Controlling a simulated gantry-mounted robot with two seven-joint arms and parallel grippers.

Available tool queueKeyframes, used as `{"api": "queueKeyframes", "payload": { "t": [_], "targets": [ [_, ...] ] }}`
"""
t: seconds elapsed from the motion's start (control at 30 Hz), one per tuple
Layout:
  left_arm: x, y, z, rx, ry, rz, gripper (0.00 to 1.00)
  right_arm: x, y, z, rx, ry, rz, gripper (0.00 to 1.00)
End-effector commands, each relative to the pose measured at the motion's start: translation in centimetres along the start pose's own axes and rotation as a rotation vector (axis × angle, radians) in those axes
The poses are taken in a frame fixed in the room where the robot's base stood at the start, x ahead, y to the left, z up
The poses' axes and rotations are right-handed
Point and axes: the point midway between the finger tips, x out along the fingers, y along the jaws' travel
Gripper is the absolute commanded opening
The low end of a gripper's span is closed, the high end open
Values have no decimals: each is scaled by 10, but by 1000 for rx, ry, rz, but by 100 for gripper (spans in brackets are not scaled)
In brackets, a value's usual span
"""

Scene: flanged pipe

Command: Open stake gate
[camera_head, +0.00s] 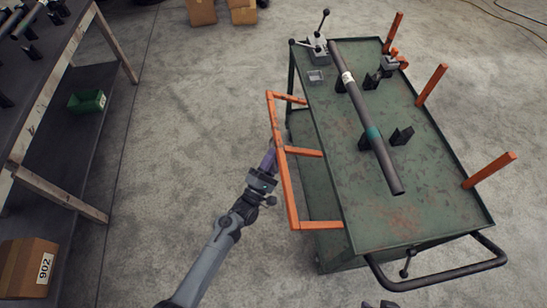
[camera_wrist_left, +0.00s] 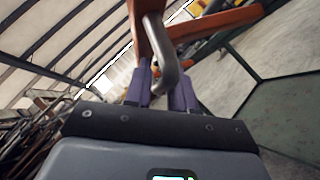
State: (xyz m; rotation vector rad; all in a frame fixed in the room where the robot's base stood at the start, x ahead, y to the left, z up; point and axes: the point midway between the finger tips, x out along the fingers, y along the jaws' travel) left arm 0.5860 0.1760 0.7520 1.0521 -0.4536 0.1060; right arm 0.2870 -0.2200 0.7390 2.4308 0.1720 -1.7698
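The orange stake gate (camera_head: 284,180) runs along the left edge of the green cart (camera_head: 420,222), its cross bars reaching left beyond the deck. My left gripper (camera_head: 269,160) is at the gate's outer side, near its middle. In the left wrist view, its purple fingers (camera_wrist_left: 166,88) straddle a bent grey handle (camera_wrist_left: 164,50) joined to an orange bar (camera_wrist_left: 225,22). They appear shut on it, though the contact is partly hidden. Two dark tips of my right gripper (camera_head: 377,304) show apart at the bottom edge, with nothing between them.
A dark pipe (camera_head: 365,115) with a teal band lies along the cart on black supports. Orange stakes (camera_head: 489,170) stand on the cart's right side. A push handle (camera_head: 440,281) projects at the near end. A workbench (camera_head: 50,75) stands left, with clear floor between.

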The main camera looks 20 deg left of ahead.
Motion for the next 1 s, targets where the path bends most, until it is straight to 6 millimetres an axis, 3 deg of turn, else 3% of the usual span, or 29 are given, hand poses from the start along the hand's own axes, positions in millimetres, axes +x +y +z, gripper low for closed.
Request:
{"api": "queueKeyframes", "payload": {
  "t": [0.3, 0.47, 1.0],
  "targets": [
    [0, 2, 1, 0, -3, 5, 35, -1, -2, -1, 7, 1, -6, 43],
    [-10, 2, 1, 0, -3, 4, 35, -3, -2, -1, 8, 1, -6, 43],
    [-94, 1, 0, 1, 1, 0, 35, -14, 1, -5, 0, 1, 1, 43]
  ]
}}
